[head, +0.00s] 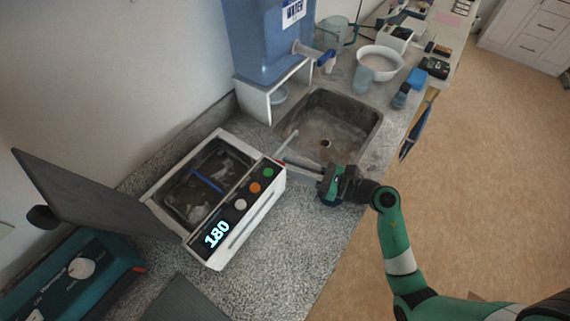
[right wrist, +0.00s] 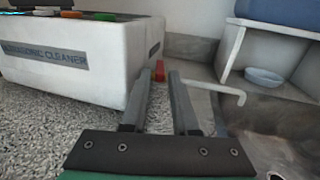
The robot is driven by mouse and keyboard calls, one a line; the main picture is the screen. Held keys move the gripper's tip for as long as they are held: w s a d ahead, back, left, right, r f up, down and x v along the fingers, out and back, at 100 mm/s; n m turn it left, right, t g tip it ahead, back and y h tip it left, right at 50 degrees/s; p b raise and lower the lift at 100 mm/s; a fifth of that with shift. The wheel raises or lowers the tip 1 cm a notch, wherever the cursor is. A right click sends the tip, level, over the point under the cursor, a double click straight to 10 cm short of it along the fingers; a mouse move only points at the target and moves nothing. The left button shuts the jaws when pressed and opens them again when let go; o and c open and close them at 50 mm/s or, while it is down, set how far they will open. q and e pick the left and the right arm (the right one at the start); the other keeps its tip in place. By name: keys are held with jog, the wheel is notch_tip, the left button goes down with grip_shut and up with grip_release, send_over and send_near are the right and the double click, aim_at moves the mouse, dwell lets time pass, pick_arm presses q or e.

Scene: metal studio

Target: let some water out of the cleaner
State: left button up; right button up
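The white ultrasonic cleaner (head: 228,253) stands on the speckled counter with its lid (head: 95,205) open, liquid inside, and a display reading 180. Its label side (right wrist: 75,55) fills the left of the right wrist view. A small red valve handle (right wrist: 159,71) is on its side facing the sink, with a pale bent drain spout (right wrist: 225,89) reaching toward the sink. My right gripper (head: 287,162) is beside that side. In the right wrist view, its fingers (right wrist: 160,78) are apart, with the red handle seen between the tips; contact cannot be told. My left gripper is out of view.
The sink (head: 325,125) lies beyond the gripper. A blue water tank (head: 270,45) stands on a white stand (head: 255,100) behind it. A white bowl (head: 381,62) and a cup are past the sink. A teal device (head: 85,275) sits left of the cleaner.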

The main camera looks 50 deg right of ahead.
jog(key=shift+x, duration=0.95)
grip_shut()
